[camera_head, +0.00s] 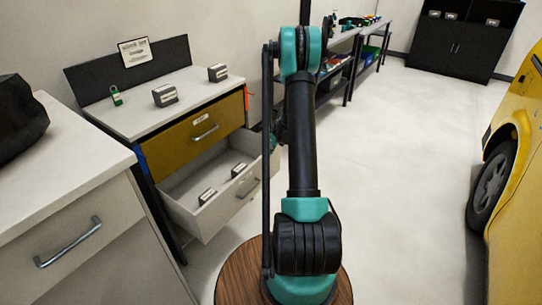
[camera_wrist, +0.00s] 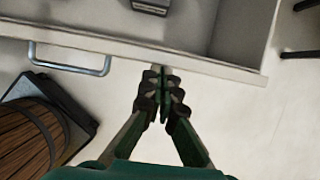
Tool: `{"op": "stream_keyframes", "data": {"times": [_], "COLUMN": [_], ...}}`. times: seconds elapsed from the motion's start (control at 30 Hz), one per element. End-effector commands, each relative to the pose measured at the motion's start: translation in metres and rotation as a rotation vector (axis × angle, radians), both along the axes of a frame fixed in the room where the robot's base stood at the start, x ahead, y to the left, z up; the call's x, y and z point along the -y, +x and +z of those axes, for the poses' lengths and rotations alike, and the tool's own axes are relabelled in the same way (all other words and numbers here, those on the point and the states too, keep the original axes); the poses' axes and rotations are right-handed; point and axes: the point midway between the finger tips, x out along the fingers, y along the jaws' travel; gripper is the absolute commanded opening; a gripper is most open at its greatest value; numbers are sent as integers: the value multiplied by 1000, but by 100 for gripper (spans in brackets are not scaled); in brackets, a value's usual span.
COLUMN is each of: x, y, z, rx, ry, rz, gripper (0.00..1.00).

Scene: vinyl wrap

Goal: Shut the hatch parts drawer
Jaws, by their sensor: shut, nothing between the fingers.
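A pale lower drawer (camera_head: 190,198) in the workbench at left stands pulled out, with two small dark-and-white boxes (camera_head: 207,196) inside. Its front has a metal bar handle (camera_head: 248,188), which also shows in the wrist view (camera_wrist: 70,68). No readable label shows on it. In the wrist view, my gripper (camera_wrist: 161,78) is shut and empty. Its fingertips are at the outer side of the drawer front (camera_wrist: 205,66), right of the handle; I cannot tell whether they touch. In the head view my arm hides the gripper.
A mustard upper drawer (camera_head: 170,148) is closed above the open one. A pale cabinet (camera_head: 85,215) stands at near left. A yellow vehicle (camera_head: 520,150) is at right. Floor (camera_head: 400,180) between is clear.

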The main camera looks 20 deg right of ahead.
Motion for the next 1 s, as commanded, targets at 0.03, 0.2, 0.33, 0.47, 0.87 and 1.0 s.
{"op": "stream_keyframes", "data": {"times": [0.03,0.2,0.33,0.47,0.87,1.0], "x": [-5,-26,-46,-65,-110,-117], "y": [6,34,60,88,150,161], "z": [0,0,0,0,0,0], "rx": [1,1,1,1,0,1], "ry": [0,0,1,0,1,1], "rz": [3,4,4,4,1,0], "gripper": [0,0,0,0,0,0]}}
